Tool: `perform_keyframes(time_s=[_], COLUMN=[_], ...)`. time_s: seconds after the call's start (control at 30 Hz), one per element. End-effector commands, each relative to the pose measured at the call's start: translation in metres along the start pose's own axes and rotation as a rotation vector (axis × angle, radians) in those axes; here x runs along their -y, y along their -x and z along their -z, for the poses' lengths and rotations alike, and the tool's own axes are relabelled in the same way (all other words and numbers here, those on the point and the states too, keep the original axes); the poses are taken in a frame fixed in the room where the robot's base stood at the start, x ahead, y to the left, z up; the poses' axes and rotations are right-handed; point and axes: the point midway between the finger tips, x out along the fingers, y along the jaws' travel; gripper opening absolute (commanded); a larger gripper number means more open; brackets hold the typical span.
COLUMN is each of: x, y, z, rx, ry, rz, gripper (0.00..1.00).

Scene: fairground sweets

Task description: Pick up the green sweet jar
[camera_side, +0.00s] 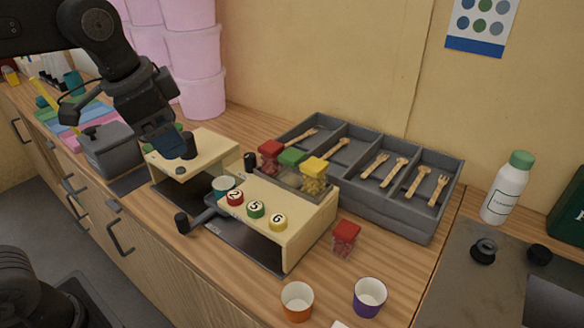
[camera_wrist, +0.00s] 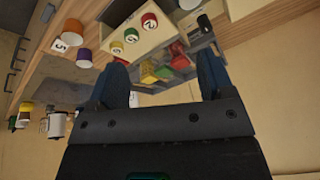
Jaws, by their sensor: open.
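The green sweet jar (camera_side: 291,157) has a green lid and stands in a grey rack behind a wooden dispenser. It sits between a red-lidded jar (camera_side: 271,153) and a yellow-lidded jar (camera_side: 314,175). Its lower part is hidden in the side view. In the wrist view the green jar (camera_wrist: 163,73) lies beyond and between my fingers, among the yellow and red jars. My gripper (camera_side: 178,148) is open and empty, to the left of the jars and apart from them. Its two dark blue fingers are spread in the wrist view (camera_wrist: 163,76).
The dispenser (camera_side: 300,238) carries numbered red, green and yellow buttons. A grey divided tray (camera_side: 400,225) with wooden cutlery stands behind right. Another red-topped jar (camera_side: 345,236) and two cups (camera_side: 297,301) stand in front. Pink tubs (camera_side: 200,75) stand at the back left.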

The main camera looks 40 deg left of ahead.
Motion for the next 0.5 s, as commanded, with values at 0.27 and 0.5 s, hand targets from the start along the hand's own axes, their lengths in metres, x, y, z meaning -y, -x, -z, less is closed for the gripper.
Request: perform_keyframes(time_s=[0.27,0.5], x=[0.014,0.009], y=[-0.009,-0.044], z=[0.111,0.177], rx=[0.127,0.193], ry=[-0.520,-0.913], rz=[-0.116,-0.236], gripper=[0.74,0.74])
